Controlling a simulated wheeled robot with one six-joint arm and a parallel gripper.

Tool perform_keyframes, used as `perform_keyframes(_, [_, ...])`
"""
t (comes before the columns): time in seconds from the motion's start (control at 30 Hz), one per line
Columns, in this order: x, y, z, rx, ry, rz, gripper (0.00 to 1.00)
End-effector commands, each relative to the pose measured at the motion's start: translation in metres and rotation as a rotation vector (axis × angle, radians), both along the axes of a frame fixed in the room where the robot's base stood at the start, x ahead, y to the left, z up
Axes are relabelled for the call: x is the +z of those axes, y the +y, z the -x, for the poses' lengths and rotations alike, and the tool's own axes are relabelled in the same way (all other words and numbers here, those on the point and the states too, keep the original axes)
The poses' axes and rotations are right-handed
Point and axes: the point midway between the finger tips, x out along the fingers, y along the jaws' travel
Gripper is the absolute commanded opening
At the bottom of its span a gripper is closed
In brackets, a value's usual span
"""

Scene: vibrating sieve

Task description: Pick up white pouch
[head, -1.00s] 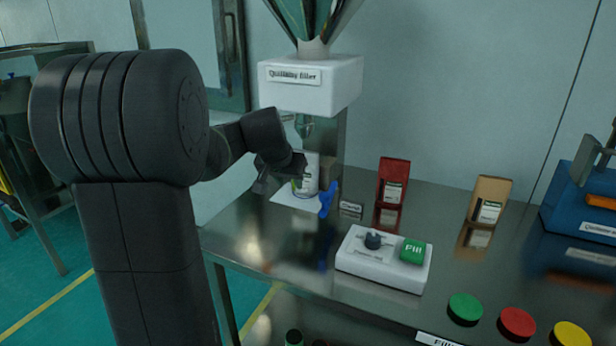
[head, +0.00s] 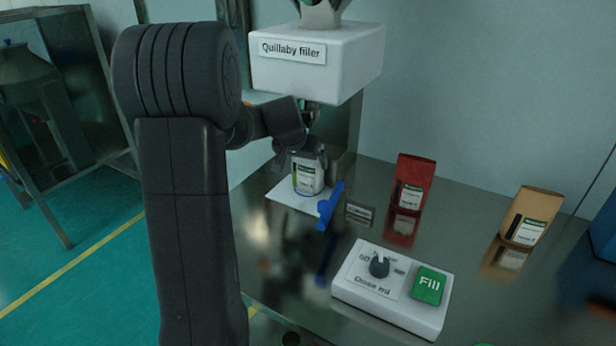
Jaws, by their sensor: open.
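The white pouch (head: 308,176) stands upright on a white pad (head: 287,196) under the Quillaby filler, with a label on its front. My gripper (head: 309,143) is at the top of the pouch, partly in front of it, under the filler's nozzle. It is open. The fingertips are small and dark here, and I cannot tell whether they touch the pouch.
The Quillaby filler (head: 330,75) hangs close above my gripper. A blue clip (head: 329,207) stands just right of the pouch. A red pouch (head: 412,183), a tan pouch (head: 531,215) and a dosing box (head: 360,293) with a green Fill button (head: 428,285) are farther right.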

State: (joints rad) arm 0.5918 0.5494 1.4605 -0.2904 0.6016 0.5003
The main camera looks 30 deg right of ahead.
Motion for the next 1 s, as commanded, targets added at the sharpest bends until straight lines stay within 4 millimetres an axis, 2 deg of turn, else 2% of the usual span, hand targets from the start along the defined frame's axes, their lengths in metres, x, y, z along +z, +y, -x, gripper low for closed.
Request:
perform_keyframes(0.33, [-0.037,-0.02,-0.012,0.0,0.001,-0.002,1.0])
perform_keyframes(0.67, [-0.044,-0.023,-0.015,0.0,0.0,0.0,1.0])
perform_keyframes(0.77, [-0.043,-0.023,-0.014,0.0,0.0,0.0,0.84])
perform_keyframes(0.9, [-0.043,-0.023,-0.015,0.0,-0.001,0.001,0.58])
perform_keyframes(1.0, [-0.043,-0.023,-0.015,0.0,-0.001,0.001,0.58])
